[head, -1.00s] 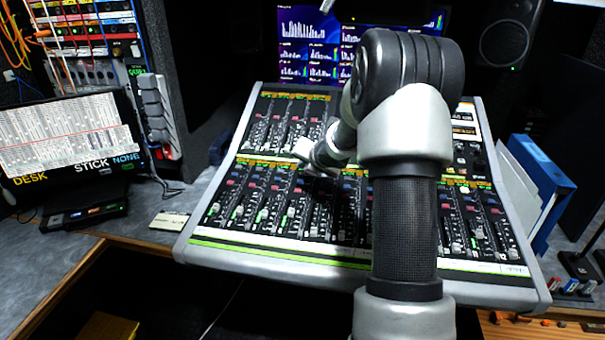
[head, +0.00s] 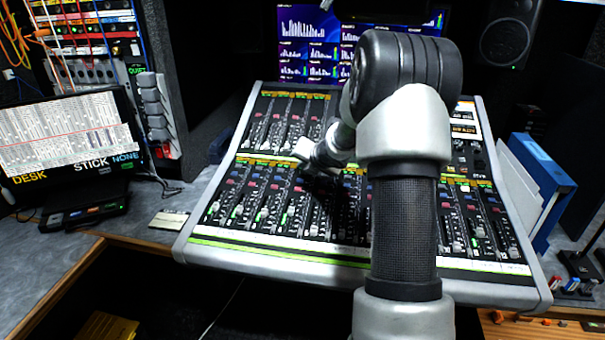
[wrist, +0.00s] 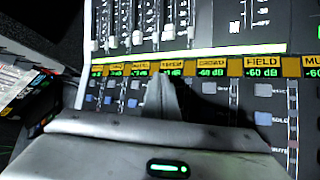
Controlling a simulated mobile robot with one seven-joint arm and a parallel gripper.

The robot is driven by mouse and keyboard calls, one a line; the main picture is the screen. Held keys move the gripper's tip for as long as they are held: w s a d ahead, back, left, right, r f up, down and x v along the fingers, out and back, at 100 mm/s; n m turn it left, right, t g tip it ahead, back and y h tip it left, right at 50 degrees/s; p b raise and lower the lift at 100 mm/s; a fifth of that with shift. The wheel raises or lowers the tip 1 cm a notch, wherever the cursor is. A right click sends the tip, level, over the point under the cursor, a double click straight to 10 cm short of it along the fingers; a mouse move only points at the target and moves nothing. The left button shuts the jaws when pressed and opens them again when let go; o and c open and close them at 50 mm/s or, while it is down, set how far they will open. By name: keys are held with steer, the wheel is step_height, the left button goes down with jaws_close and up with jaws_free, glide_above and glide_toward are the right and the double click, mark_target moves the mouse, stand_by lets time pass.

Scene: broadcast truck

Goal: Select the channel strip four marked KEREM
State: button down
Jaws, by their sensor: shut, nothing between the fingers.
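The mixing console (head: 215,258) has rows of channel strips with faders, small buttons and yellow name labels. My gripper (wrist: 163,82) is shut and empty, its fingertips over the lower row of name labels in the wrist view. Right above the fingertips is a blurred yellow label (wrist: 172,64), possibly KEREM, with a green dB readout partly covered by the fingers. The FIELD label (wrist: 263,62) is readable further right. I cannot tell whether the fingertips touch the panel.
A monitor (head: 303,40) with meters stands behind the console. A lit screen (head: 65,135) and a patch rack (head: 90,40) are at left. Blue binders (head: 545,185) stand at right. My forearm covers the console's right-middle part.

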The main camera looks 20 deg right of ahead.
steer(key=shift+f+b, duration=0.4)
steer(key=shift+f, duration=0.2)
stand_by(0.6)
steer(key=shift+r, duration=0.15)
steer(key=shift+r+p, duration=0.7)
steer(key=shift+s+a+r+p, duration=0.15)
steer(key=shift+s+r+p, duration=0.05)
steer(key=shift+r+p, duration=0.95)
steer(key=shift+s+a+r+p, duration=0.15)
steer(key=shift+r+p, duration=0.75)
steer(key=shift+r, duration=0.45)
steer(key=shift+d, duration=0.1)
